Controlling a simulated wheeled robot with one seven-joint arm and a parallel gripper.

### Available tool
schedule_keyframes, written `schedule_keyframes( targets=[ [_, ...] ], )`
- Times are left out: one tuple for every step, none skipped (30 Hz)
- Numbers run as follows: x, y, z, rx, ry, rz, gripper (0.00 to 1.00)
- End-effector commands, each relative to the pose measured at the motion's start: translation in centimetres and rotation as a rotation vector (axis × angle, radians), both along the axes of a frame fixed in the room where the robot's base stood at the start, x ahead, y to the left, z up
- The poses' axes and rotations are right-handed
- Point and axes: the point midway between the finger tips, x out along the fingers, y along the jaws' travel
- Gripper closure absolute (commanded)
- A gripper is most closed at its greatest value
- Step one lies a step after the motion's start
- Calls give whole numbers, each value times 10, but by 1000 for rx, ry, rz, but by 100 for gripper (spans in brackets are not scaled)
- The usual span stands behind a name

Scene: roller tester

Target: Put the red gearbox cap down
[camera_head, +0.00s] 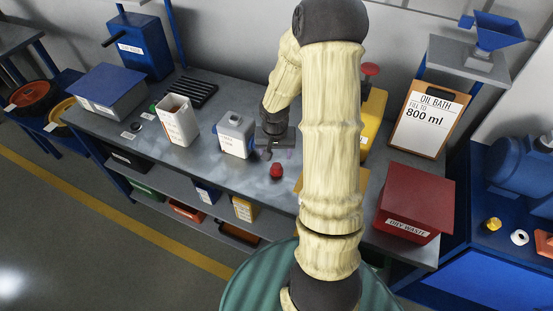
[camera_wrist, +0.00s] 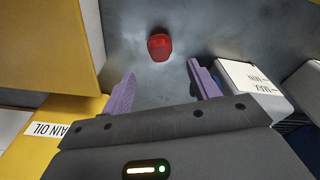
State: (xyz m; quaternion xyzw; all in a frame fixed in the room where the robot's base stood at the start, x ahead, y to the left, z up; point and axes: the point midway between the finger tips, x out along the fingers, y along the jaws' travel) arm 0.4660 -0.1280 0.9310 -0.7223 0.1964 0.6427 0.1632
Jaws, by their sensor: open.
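The red gearbox cap (camera_head: 276,171) rests on the grey workbench (camera_head: 230,178), in front of my gripper in the head view. In the wrist view the cap (camera_wrist: 159,47) lies on the bare bench top, beyond the fingertips and roughly in line with the gap between them. My gripper (camera_wrist: 160,82) has its two purple fingers spread apart with nothing between them. In the head view my gripper (camera_head: 278,153) is low over the bench, beside the white jug, and partly dark and small. The cap and the fingers are apart.
A white jug (camera_head: 236,135) stands left of my gripper, and a white measuring container (camera_head: 177,121) farther left. A yellow container (camera_wrist: 40,50) stands close on the other side. A red oily waste box (camera_head: 414,198) and a clipboard reading 800 ml (camera_head: 428,120) are at right. Bench near the cap is clear.

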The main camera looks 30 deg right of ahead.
Motion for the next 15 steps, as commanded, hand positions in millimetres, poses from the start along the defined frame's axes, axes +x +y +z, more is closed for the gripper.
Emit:
schedule_keyframes(
  targets=[
    [-1, 0, 12, -1, -3, 0, 40],
    [-1, 1, 16, -1, -3, -1, 40],
    [-2, 1, 22, -1, -3, -1, 40],
    [-2, 1, 25, -1, -3, -2, 40],
    [-2, 1, 28, -1, -2, -1, 40],
    [-3, 2, 31, 0, -1, 0, 40],
    [-3, 2, 32, 0, -1, 0, 40],
    [-3, 3, 34, 1, 0, 1, 40],
    [-3, 3, 35, 1, 0, 1, 40],
    [-3, 3, 35, 0, 0, 1, 40],
    [-3, 3, 35, 0, 0, 1, 40],
    [-4, 3, 35, 0, 0, 1, 40],
    [-4, 3, 35, 0, 0, 1, 40],
    [-3, 3, 35, 0, 0, 1, 40],
    [-3, 3, 35, 0, 0, 1, 40]
  ],
)
